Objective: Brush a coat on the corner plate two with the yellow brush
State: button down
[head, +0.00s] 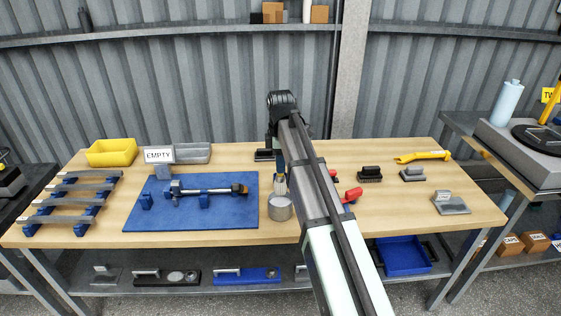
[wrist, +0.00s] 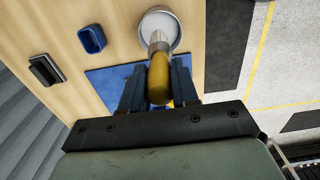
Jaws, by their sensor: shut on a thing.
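My gripper (head: 281,178) is shut on the yellow brush, which shows between the fingers in the wrist view (wrist: 158,82). Its metal ferrule points toward a round grey pot (head: 280,208), also in the wrist view (wrist: 172,33). The brush tip is over or in the pot; I cannot tell if it touches the contents. A grey angled plate (head: 452,204) with a small label lies at the table's right front; the label is unreadable. I cannot tell whether it is corner plate two.
A blue mat (head: 225,216) with a clamped rod lies left of the pot. A red-handled tool (head: 350,194), dark blocks (head: 370,173) and a yellow tool (head: 422,156) lie to the right. A yellow bin (head: 112,153) and an "EMPTY" sign (head: 159,155) stand at the back left.

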aim_at(280, 183)
jog(key=shift+f, duration=4.05)
jog(key=shift+r, duration=5.65)
jog(key=shift+d, duration=0.4)
jog(key=s+d+f, duration=0.2)
jog(key=s+d, duration=0.3)
jog(key=d, duration=0.7)
